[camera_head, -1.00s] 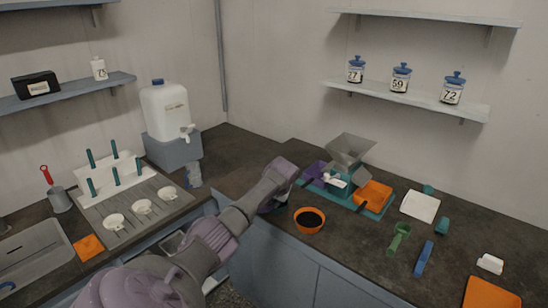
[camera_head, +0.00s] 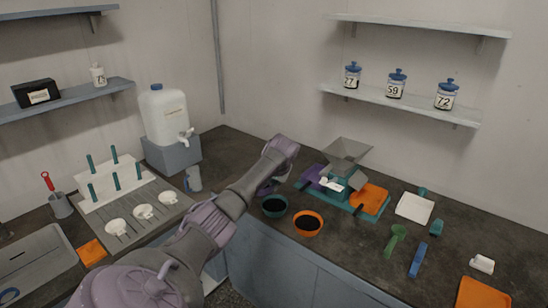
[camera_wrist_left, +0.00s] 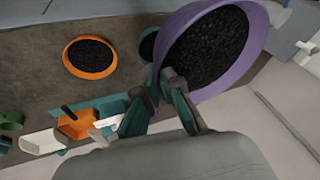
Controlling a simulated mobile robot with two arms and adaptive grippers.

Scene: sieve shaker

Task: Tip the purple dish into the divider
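The purple dish (camera_wrist_left: 245,72), full of black granules, is in my left gripper (camera_wrist_left: 168,88), whose fingers are closed on its rim in the left wrist view. In the head view my left gripper (camera_head: 268,188) is over the counter, left of the divider, and my arm hides most of the dish. The divider has a grey hopper (camera_head: 348,151) on a teal body (camera_head: 345,178), with a purple tray (camera_head: 311,177) on its left and an orange tray (camera_head: 371,198) on its right. The dish is apart from the hopper. My right gripper is not in view.
An orange bowl (camera_head: 308,232) and a teal bowl (camera_head: 274,213), both with dark granules, stand in front of the divider. A white tray (camera_head: 414,207), green scoop (camera_head: 395,241) and blue tool (camera_head: 419,260) lie to the right. A shelf (camera_head: 470,114) with jars hangs above.

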